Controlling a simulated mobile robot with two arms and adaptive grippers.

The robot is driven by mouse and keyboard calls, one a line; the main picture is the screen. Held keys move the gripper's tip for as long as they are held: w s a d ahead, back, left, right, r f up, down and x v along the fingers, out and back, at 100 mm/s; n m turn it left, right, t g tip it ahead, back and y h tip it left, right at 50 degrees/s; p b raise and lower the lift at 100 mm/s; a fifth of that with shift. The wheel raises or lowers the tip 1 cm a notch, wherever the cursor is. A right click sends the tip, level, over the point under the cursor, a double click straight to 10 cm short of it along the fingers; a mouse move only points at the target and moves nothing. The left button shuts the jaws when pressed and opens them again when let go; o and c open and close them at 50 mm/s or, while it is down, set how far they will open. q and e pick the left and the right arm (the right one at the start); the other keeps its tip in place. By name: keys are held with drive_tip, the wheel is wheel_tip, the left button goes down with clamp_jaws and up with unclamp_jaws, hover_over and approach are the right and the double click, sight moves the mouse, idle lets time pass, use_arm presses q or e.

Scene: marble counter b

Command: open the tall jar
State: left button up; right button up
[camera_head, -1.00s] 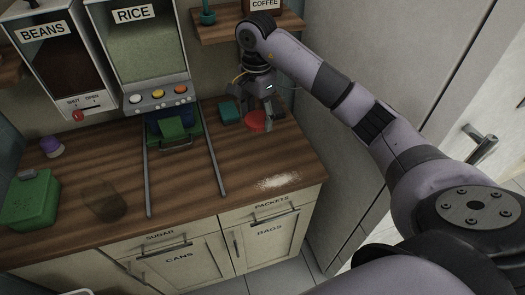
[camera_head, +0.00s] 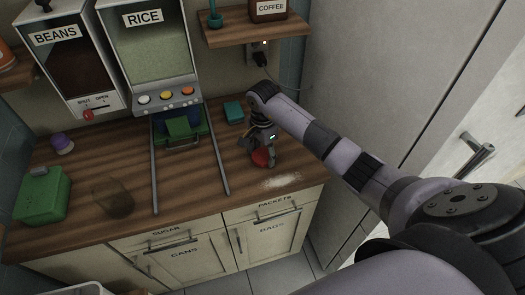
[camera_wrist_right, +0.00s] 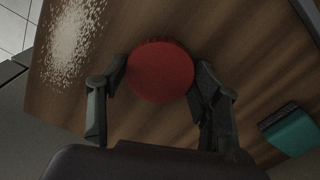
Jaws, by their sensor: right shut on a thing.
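A round red lid (camera_head: 261,159) with a ribbed rim is at the right part of the counter, just behind a white powder patch. My right gripper (camera_head: 258,153) is over it from above, with its fingers on either side of the rim. In the right wrist view the red lid (camera_wrist_right: 160,72) sits between the two fingertips. My right gripper is shut on this lid. Whether a jar body is under it is hidden in both views. My left gripper is not in view.
White powder (camera_head: 280,182) lies near the front edge. A teal box (camera_head: 234,111) stands behind the gripper. Metal rails (camera_head: 220,165) run forward beside a green container (camera_head: 182,128). A dark see-through vessel (camera_head: 113,198) and a green canister (camera_head: 42,194) stand left.

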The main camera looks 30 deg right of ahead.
drive_tip(key=shift+f, duration=0.2)
drive_tip(key=o, duration=1.3)
drive_tip(key=shift+r, duration=0.1)
drive_tip(key=shift+r, duration=0.1)
